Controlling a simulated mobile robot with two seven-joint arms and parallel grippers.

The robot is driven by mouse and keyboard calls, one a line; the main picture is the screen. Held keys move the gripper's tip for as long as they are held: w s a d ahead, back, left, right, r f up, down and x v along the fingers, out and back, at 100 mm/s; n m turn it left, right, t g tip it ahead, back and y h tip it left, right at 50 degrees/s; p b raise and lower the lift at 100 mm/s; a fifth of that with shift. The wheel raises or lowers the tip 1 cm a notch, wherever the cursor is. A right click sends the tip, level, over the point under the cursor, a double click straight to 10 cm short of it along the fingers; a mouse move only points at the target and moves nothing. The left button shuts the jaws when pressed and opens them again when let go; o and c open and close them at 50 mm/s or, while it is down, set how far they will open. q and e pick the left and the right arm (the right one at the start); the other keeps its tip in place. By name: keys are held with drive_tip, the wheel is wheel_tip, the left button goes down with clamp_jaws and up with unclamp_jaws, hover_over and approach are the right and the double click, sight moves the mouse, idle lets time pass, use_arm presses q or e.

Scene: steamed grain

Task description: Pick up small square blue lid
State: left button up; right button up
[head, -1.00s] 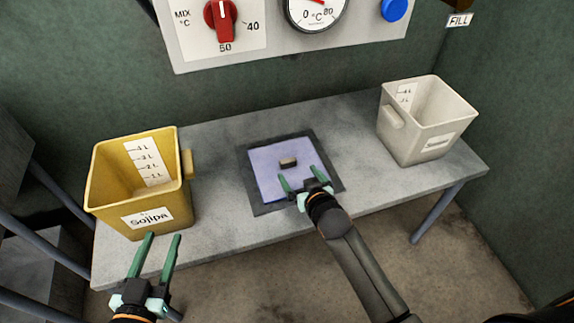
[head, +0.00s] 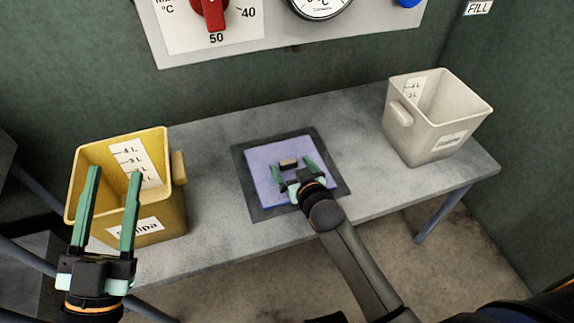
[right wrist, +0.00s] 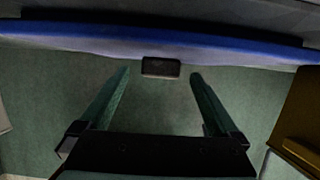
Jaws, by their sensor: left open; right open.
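The square blue lid (head: 262,184) lies in a dark square frame on the grey table. A small dark handle (head: 288,162) stands at its middle. My right gripper (head: 294,168) is open over the lid, its fingers on either side of the handle with gaps visible. In the right wrist view the handle (right wrist: 161,67) sits between the open fingertips, and the lid (right wrist: 215,51) shows as a blue-edged band; contact cannot be told. My left gripper (head: 114,172) is open and empty, in front of the yellow container in the head view.
The yellow container (head: 165,222) with a measuring scale stands at the table's left. A pale container (head: 432,140) stands at the right. A panel with a red knob (head: 210,12) is on the wall behind. The grey table (head: 215,150) is clear around the frame.

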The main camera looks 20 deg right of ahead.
drive_tip(key=shift+w+f, duration=0.1)
drive_tip(key=shift+w, duration=0.15)
clamp_jaws()
idle(0.8)
